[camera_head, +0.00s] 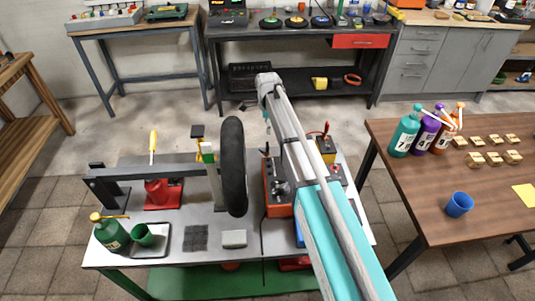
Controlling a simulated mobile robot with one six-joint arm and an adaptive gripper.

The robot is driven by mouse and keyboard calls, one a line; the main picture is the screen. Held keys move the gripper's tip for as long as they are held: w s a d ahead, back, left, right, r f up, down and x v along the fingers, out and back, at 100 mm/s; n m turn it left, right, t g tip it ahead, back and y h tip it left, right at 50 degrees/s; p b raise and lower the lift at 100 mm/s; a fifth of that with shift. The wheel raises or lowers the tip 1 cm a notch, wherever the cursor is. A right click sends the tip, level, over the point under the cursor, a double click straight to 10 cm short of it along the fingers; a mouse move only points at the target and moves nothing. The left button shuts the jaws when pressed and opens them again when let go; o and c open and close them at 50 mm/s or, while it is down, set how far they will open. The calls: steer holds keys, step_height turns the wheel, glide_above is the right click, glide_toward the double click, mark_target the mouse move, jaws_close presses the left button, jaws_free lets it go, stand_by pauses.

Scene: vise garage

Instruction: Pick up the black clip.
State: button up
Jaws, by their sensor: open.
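My arm reaches from the bottom right up over the workbench (205,219), and its far joint is above the bench's back edge. My gripper's fingers cannot be made out; the arm hides that area. I cannot clearly pick out the black clip. A small dark upright piece shows just left of my arm, above the red-orange box (277,205), but it is too small to identify. A small red clip-like piece (326,129) stands on the yellow and black battery (327,147), right of my arm.
A black wheel (233,167) stands upright mid-bench, left of my arm. A green bottle (109,231) and green cup (143,235) are at the bench's left. A brown table (440,205) on the right bears bottles and a blue cup (459,204). Open floor lies behind the bench.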

mark_target(268, 144)
steer(key=shift+f+b, duration=3.2)
steer(key=shift+f, duration=0.35)
steer(key=shift+f, duration=0.15)
step_height(268, 144, down, 5)
steer(key=b, duration=0.5)
jaws_close()
